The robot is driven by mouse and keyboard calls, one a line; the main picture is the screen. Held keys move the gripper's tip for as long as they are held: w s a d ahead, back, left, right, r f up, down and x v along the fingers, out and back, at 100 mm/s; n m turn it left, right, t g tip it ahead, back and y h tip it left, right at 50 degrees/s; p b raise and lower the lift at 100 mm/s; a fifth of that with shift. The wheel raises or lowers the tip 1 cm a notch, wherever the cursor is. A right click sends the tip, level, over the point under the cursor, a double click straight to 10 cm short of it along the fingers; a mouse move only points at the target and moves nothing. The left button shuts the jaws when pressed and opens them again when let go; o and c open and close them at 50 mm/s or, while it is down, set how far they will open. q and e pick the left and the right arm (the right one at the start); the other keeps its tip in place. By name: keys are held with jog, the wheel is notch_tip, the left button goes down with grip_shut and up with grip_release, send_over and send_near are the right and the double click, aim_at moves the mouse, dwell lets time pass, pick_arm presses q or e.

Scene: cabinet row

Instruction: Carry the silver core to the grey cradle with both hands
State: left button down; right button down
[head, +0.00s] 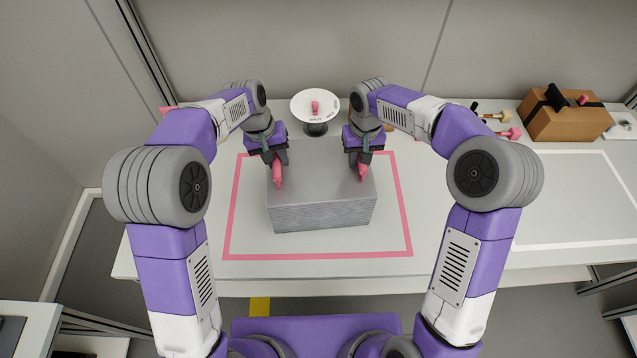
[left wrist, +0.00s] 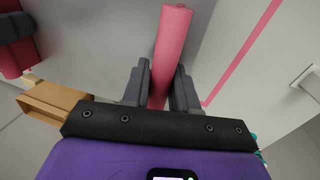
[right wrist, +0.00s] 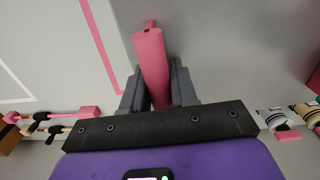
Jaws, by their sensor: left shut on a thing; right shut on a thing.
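The silver core (head: 322,212) is a grey block with a ribbed front side, inside the pink outline on the white table. I cannot tell whether it rests on the table or is slightly raised. A pink handle stands at each side of its top. My left gripper (head: 276,163) is shut on the left pink handle (left wrist: 170,45). My right gripper (head: 363,158) is shut on the right pink handle (right wrist: 151,55). Both wrist views show the handles between the fingers. I cannot make out a grey cradle in any view.
The pink outline (head: 318,255) surrounds the core. A round white stand (head: 316,112) with a small pink piece is behind it. A cardboard box (head: 565,122) and pink-headed tools (head: 513,133) lie at the back right. The white-outlined table area (head: 590,195) at right is clear.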

pick_arm(q)
jog(key=shift+w+r, duration=0.1)
jog(key=shift+r, duration=0.1)
pick_arm(e)
jog(key=shift+w+r, duration=0.1)
jog(key=shift+r, duration=0.1)
